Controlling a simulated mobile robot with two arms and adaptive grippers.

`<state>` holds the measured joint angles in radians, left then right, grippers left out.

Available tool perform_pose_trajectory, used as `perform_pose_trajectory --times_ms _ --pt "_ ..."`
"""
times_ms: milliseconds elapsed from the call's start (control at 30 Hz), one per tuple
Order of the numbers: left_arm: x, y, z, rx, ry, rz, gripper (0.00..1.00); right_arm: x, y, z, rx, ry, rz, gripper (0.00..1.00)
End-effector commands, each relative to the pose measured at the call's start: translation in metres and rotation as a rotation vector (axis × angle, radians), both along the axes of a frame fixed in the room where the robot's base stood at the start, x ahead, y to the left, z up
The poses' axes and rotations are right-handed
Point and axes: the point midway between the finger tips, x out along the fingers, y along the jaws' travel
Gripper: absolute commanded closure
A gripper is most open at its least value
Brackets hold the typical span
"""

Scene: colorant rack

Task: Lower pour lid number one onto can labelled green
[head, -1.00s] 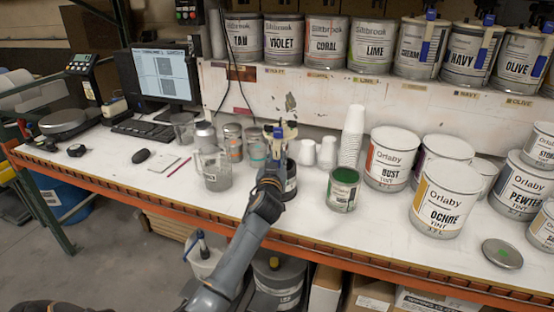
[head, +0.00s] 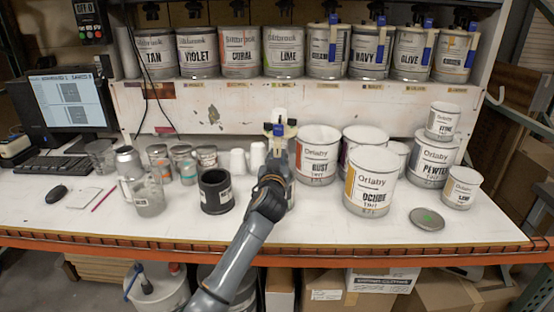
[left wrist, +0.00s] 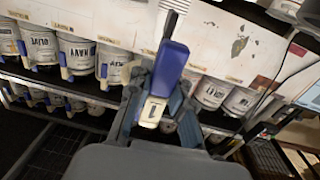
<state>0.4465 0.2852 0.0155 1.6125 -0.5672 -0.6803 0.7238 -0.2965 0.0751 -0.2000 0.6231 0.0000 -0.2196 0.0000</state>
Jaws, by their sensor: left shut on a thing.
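My left gripper (head: 277,160) is shut on a pour lid with a blue handle (head: 280,129) and a pale body. In the left wrist view the blue handle (left wrist: 171,62) and white tag (left wrist: 152,111) stand between the grey fingers (left wrist: 158,118); the mark on the tag is too small to read surely. The green can (head: 291,196) is almost wholly hidden behind my left arm and gripper; only a sliver of its side shows. The lid is above the can's place, but the gap between them is hidden. My right gripper is not in view.
A black can (head: 215,191) stands just left of my arm. A glass jug (head: 149,197) is farther left. Large tint cans, such as Ochre (head: 370,182) and Rust (head: 317,155), crowd the right. A loose round lid (head: 427,219) lies near the front. Shelf cans line the back.

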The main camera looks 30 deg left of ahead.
Motion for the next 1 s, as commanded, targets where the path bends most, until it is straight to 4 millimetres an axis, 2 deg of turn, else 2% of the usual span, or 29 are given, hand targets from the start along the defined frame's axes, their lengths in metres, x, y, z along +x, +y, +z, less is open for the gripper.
perform_pose_trajectory --times_ms 100,267,533,1000 --pt "0.0 0.0 0.0 -0.001 -0.003 0.0 1.0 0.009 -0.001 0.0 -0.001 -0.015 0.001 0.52" --pt "0.0 0.0 -0.008 -0.001 -0.002 0.001 1.0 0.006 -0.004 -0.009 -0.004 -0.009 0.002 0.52" --pt "0.0 0.0 -0.036 -0.001 -0.002 0.001 1.0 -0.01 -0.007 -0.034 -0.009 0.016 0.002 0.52" --pt "0.0 0.0 -0.083 0.0 -0.001 0.001 1.0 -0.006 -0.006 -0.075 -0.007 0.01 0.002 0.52"
